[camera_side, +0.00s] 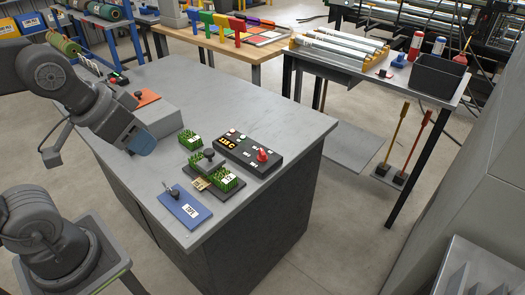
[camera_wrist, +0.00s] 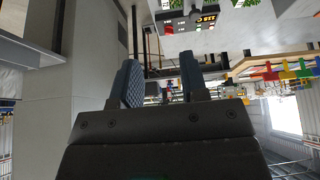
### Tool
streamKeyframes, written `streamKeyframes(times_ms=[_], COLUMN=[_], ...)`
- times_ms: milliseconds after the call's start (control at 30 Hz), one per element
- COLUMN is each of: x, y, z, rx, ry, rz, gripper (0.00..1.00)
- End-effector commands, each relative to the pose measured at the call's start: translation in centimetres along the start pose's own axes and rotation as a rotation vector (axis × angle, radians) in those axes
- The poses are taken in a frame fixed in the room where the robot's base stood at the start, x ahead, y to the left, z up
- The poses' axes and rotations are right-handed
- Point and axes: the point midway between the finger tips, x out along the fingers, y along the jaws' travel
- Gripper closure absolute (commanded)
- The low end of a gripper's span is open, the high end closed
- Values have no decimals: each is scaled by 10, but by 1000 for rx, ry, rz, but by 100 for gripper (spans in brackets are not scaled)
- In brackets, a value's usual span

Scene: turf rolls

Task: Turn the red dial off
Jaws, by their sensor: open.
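The red dial (camera_side: 262,156) sits at the right end of a black control box (camera_side: 246,150) on the grey bench, in the side view. The box also carries a lit display, small buttons and white labels. My gripper (camera_side: 143,146) is above the bench, well to the left of the box and apart from it, with its blue fingers pointing down and right. In the wrist view my gripper (camera_wrist: 161,82) shows two blue fingers spread apart with nothing between them. The control box (camera_wrist: 185,26) shows at the top of that view; the dial's setting is too small to tell.
Green turf pieces (camera_side: 228,179) lie on a dark tray in front of the box, with another turf piece (camera_side: 190,139) nearby. A blue plate (camera_side: 184,208) with a dark clamp lies at the front edge. A grey block (camera_side: 158,118) stands under my arm.

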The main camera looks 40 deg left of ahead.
Motion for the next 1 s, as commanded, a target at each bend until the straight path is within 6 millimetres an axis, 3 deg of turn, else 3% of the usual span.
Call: streamKeyframes(times_ms=[133, 233, 467, 733, 1000], x=[1, 6, 43, 127, 220], y=[0, 0, 0, -1, -2], z=[-25, -56, -135, -206, -236], rx=[-68, -161, -413, -704, -944], ry=[-37, -83, -200, -326, -419], rz=[-2, -8, -44, -124, -222], gripper=[60, 60, 60, 60, 60])
